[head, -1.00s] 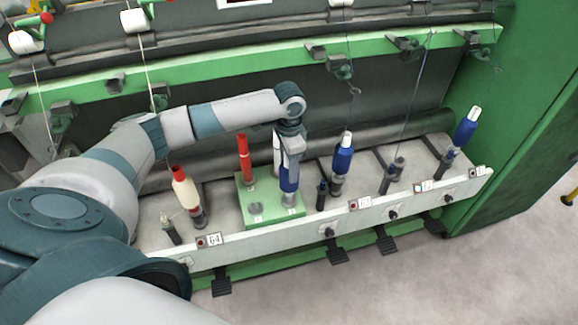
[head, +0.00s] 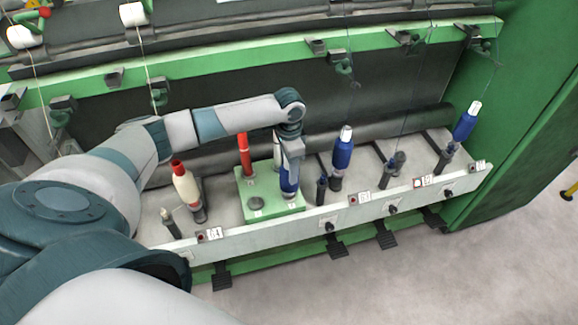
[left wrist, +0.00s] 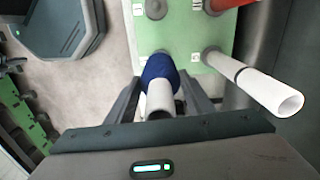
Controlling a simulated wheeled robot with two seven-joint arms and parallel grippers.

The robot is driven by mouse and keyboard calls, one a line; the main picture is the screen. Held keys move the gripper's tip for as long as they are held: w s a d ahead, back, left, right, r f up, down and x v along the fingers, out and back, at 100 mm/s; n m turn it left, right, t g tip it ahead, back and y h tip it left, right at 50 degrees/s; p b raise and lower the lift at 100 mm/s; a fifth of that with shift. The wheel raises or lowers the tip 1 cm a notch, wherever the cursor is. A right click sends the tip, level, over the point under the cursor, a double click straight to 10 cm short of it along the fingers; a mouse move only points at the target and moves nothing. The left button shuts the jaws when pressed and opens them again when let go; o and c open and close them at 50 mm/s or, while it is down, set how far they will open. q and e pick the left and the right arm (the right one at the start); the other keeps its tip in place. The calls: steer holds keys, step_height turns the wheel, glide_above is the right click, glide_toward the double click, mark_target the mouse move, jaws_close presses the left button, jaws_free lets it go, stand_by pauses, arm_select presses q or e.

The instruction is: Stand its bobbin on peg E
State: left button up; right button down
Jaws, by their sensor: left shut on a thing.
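My left gripper (head: 290,166) points down over the green peg board (head: 270,208) and is shut on a blue bobbin (head: 288,183). In the left wrist view the blue bobbin (left wrist: 160,72) sits between the fingers, its white tube end (left wrist: 160,100) towards the camera. It is upright at the board's front right corner; whether its foot rests on the board is hidden. A bare white tube (left wrist: 255,83) stands on the neighbouring peg. A red tube (head: 244,155) stands at the back left, and the front left peg (head: 255,202) is empty. I cannot read the peg letters for certain. My right gripper is not in view.
A cream bobbin with a red top (head: 186,186) stands left of the board. A blue bobbin (head: 342,150) stands to its right, another (head: 466,122) at the far right. Bare spindles (head: 387,174) stand between. A white rail (head: 330,218) runs along the front.

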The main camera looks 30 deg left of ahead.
arm_select(q)
steer(key=shift+f+p, duration=0.25)
steer(key=shift+p, duration=0.1)
stand_by(0.6)
steer(key=o, duration=1.3)
step_height(320, 180, up, 16)
steer(key=b, duration=0.3)
steer(key=shift+f+b, duration=0.15)
steer(key=shift+b, duration=0.2)
steer(key=shift+r, duration=0.85)
steer(key=shift+f, duration=0.1)
